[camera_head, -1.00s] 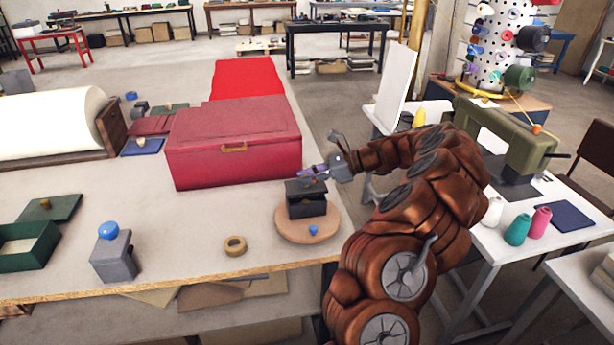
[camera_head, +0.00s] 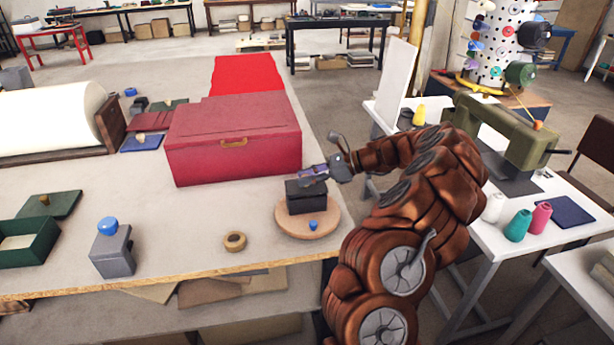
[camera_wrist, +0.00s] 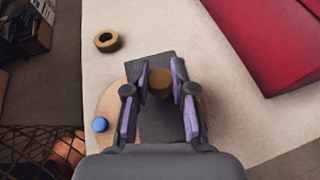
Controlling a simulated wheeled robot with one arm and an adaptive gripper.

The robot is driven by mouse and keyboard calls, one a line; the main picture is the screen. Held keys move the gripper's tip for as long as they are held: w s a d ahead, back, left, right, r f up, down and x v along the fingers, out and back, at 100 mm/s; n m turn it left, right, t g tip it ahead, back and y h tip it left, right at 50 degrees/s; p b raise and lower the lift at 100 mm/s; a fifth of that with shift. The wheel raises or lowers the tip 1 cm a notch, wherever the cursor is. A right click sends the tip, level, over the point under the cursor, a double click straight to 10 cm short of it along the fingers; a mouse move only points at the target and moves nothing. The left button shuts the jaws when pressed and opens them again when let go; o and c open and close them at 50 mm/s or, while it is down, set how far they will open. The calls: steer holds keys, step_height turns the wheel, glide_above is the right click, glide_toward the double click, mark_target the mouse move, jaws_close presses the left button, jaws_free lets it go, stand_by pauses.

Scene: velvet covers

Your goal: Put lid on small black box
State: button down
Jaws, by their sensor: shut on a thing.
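The small black box (camera_head: 307,206) stands on a round wooden board (camera_head: 283,229) near the table's right front corner. Its dark lid (camera_head: 304,188) lies over the box top, looking roughly level and lined up with it. Any thin gap between them is too small to tell. My gripper (camera_head: 314,172), with purple finger pads, is above the lid, coming from the right. In the wrist view, my gripper (camera_wrist: 160,80) is shut on the lid's brass knob (camera_wrist: 160,84), with the dark lid (camera_wrist: 157,120) below. The lid hides the box's inside.
A blue-knobbed piece (camera_head: 313,225) is at the board's front. A tape roll (camera_head: 235,241) and a grey block with a blue ball (camera_head: 113,254) lie to the left. A large red box (camera_head: 235,150) stands close behind. A green open box (camera_head: 28,243) is far left.

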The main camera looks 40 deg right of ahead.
steer(key=shift+f, duration=0.55)
steer(key=c, duration=0.9)
jaws_free()
steer(key=shift+d, duration=0.1)
steer(key=v, duration=1.2)
